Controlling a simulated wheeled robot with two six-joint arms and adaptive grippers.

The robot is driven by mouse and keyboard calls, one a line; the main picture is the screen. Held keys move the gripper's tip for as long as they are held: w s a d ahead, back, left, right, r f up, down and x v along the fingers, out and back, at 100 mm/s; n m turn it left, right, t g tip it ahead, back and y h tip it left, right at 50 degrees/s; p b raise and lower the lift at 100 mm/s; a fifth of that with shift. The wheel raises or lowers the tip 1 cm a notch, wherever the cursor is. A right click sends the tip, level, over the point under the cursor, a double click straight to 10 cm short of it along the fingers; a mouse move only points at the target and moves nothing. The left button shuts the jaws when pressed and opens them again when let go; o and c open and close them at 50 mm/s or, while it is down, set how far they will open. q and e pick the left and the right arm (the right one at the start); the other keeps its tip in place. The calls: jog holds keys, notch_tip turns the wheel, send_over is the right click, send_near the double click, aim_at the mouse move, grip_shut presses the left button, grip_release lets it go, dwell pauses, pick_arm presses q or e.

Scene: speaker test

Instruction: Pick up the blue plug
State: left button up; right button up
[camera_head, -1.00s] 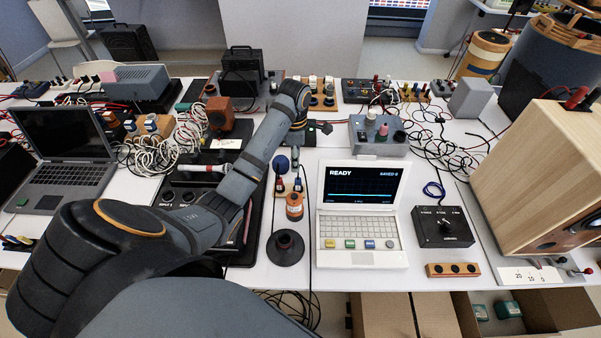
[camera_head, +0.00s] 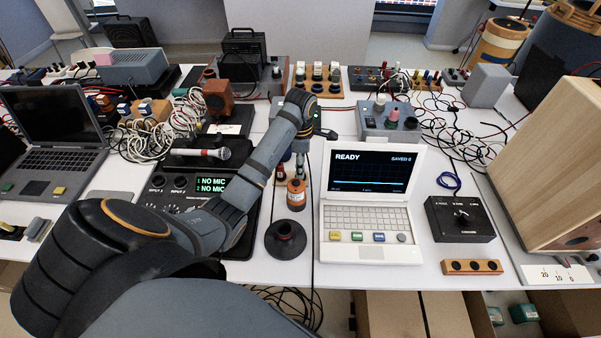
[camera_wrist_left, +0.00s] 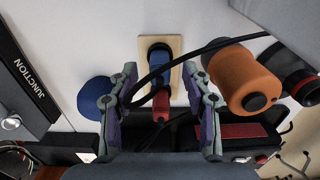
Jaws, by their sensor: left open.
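The blue plug (camera_wrist_left: 158,60) stands on a small pale wooden board (camera_wrist_left: 174,42) in the wrist view, with a black cable crossing it. A red plug-like piece (camera_wrist_left: 161,103) sits just below it in that picture. My left gripper (camera_wrist_left: 160,78) is open, with one finger on each side of the plug; I see no clear contact. In the head view my left gripper (camera_head: 299,155) points down over the board, behind the orange-and-dark cylinder, and hides most of the plug. My right gripper is not in view.
The orange cylinder (camera_wrist_left: 243,80) is close beside one finger, and a round blue object (camera_wrist_left: 95,98) is close beside the other. A white laptop (camera_head: 370,240) stands to the right, a dark cone stand (camera_head: 285,240) in front. A microphone (camera_head: 205,153) lies on the black mixer.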

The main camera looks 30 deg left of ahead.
pick_arm(q)
grip_shut()
